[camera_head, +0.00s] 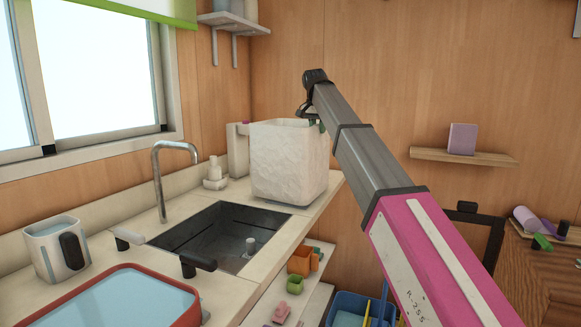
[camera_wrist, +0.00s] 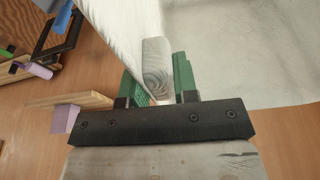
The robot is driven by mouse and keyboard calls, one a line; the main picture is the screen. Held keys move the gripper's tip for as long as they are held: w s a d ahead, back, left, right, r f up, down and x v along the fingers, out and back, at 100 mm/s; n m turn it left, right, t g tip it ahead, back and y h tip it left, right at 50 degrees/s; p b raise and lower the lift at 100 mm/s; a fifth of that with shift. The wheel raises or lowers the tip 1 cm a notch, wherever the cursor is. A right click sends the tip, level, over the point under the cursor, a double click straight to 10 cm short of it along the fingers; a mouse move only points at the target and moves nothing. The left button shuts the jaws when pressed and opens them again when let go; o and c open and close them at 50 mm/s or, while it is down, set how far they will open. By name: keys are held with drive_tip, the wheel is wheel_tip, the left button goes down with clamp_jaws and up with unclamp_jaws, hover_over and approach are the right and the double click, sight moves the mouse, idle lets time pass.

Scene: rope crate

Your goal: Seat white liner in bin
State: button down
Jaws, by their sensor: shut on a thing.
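The white liner (camera_head: 288,163) is an open-topped, crumpled, box-shaped form over the counter corner, right of the sink. My gripper (camera_head: 311,119) is at its upper right rim, reached by the arm from the right. In the wrist view, my gripper's green fingers (camera_wrist: 159,82) are shut on the liner's rim, with a pale grey piece showing between them. White liner wall (camera_wrist: 125,35) spreads left of the fingers and a broad pale surface lies to their right. I cannot make out a separate bin; whether one is inside or beneath the liner is hidden.
The sink (camera_head: 215,238) with its faucet (camera_head: 160,178) lies left of the liner. A soap dispenser (camera_head: 215,174) stands close by on the left. Shelves with small items sit below the counter.

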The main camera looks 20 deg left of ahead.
drive_tip(key=shift+r, duration=3.05)
